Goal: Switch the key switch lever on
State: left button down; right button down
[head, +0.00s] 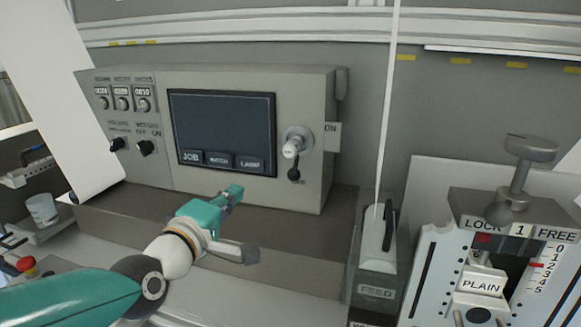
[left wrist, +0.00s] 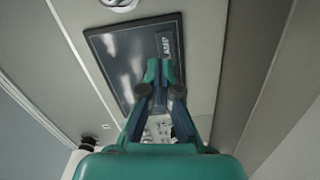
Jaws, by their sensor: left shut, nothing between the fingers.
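The key switch (head: 293,148) is a pale round knob on a metal plate, on the grey control panel right of the dark screen. Its small black lever (head: 294,174) hangs downward below the knob. An "ON" label (head: 331,128) is at the upper right of the switch. My left gripper (head: 236,190) is teal, shut and empty, in front of the panel, below and left of the lever and apart from it. Its closed fingertips (left wrist: 160,70) show over the screen in the left wrist view. A round pale part at that view's top edge is cut off.
The screen (head: 222,130) has several labelled buttons along its bottom. Dark knobs (head: 146,148) sit on the panel's left. A grey ledge (head: 285,215) runs below the panel. A "FEED" lever box (head: 375,255) and a "LOCK/FREE" unit (head: 510,215) stand at the right.

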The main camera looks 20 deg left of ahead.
pick_arm(q)
jog(key=shift+w+r, duration=0.1)
jog(key=shift+w, duration=0.1)
pick_arm(e)
jog(key=shift+w+a, duration=0.2)
jog(key=shift+w, duration=0.1)
jog(key=shift+r, duration=0.1)
pick_arm(q)
jog(key=shift+w+d, duration=0.1)
